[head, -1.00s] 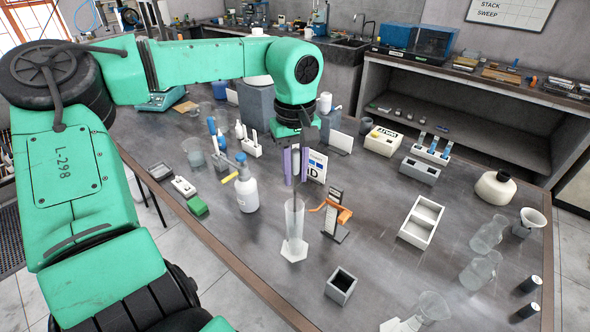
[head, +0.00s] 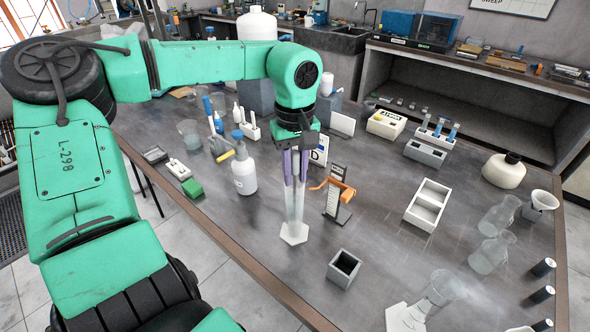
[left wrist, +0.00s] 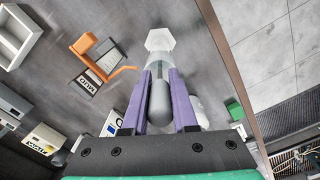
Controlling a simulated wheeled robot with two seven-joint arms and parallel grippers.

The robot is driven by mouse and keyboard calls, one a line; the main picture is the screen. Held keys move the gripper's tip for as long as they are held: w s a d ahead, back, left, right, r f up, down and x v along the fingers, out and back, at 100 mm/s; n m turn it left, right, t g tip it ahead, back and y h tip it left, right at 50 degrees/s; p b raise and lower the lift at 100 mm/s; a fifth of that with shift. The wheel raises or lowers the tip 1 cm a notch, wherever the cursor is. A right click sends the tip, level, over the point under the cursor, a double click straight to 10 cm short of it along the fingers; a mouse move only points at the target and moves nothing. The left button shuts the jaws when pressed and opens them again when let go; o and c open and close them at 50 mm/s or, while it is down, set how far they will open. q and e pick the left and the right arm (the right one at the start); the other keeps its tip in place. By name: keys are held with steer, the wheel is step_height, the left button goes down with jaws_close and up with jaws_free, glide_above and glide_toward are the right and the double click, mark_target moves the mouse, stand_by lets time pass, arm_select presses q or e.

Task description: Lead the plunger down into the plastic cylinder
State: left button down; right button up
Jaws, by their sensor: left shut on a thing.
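The clear plastic cylinder (head: 294,212) stands upright on its white hexagonal base (head: 294,234) near the table's front edge. My left gripper (head: 296,178) is directly above it, with its purple fingers close to the cylinder's mouth. It is shut on the plunger, whose grey rounded handle (left wrist: 160,102) shows between the fingers in the left wrist view. The plunger points down in line with the cylinder, and its lower part appears to be inside it. The disc end is too faint to make out. The white base also shows in the left wrist view (left wrist: 160,40). My right gripper is not in view.
An orange clamp on a small dark stand (head: 338,198) is close on the cylinder's right. A white wash bottle with blue top (head: 243,172) stands to the left. A grey square pot (head: 343,267) is in front right, and a white divided tray (head: 427,205) farther right.

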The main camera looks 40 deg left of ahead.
arm_select(q)
steer(key=shift+s+f, duration=0.1)
steer(key=shift+s, duration=0.05)
steer(key=c, duration=0.6)
jaws_free()
steer(key=shift+d, duration=0.1)
steer(key=shift+f, duration=0.1)
steer(key=shift+r, duration=0.35)
step_height(320, 180, up, 14)
steer(key=shift+r+b, duration=0.15)
steer(key=shift+b, duration=0.4)
